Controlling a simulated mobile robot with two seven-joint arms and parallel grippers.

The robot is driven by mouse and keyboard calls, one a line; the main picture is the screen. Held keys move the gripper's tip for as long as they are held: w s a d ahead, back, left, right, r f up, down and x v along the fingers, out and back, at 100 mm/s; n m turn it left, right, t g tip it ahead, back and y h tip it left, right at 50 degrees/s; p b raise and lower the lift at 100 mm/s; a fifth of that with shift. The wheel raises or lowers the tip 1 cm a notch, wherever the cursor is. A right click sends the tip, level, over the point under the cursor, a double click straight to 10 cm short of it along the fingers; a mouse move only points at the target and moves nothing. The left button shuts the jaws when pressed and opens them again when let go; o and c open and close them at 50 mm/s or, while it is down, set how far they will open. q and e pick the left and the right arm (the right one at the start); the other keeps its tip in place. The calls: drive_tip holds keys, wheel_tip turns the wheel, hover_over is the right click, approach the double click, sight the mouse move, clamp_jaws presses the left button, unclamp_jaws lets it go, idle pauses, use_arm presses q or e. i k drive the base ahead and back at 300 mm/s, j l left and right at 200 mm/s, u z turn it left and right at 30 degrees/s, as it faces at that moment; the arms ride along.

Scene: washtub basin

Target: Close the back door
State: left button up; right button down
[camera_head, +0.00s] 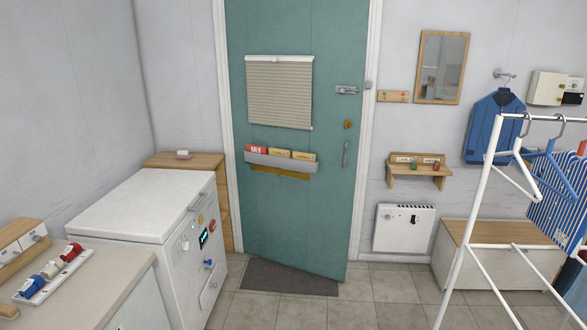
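The back door (290,200) is a teal panel in a white frame (222,110) at the centre of the head view. Its lower edge slants down to the right and its right side stands out from the frame into the room, so it looks slightly ajar, apparently hinged on the left. On its right side are a metal bolt (347,90), a brass lock (348,124) and an upright grey handle (346,153). A blind (280,92) and a letter rack (280,162) are on the door. Neither of my grippers is in view.
A dark mat (288,278) lies at the door's foot. A white chest appliance (150,205) and a counter (85,290) stand left. A white clothes rack (500,246), a bench (480,265) and a wall heater (403,228) are right. Tiled floor (375,300) between is clear.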

sight(305, 225)
drive_tip(key=i+u, duration=0.1)
drive_tip(key=i, duration=0.4)
drive_tip(key=i+l+u, duration=0.1)
drive_tip(key=i, duration=0.45)
drive_tip(key=i+l+u, duration=0.1)
drive_tip(key=i, duration=0.4)
drive_tip(key=i+l+u, duration=0.5)
drive_tip(key=i+l, duration=0.45)
drive_tip(key=l, duration=0.6)
drive_tip(key=i+l, duration=0.1)
drive_tip(key=l, duration=0.35)
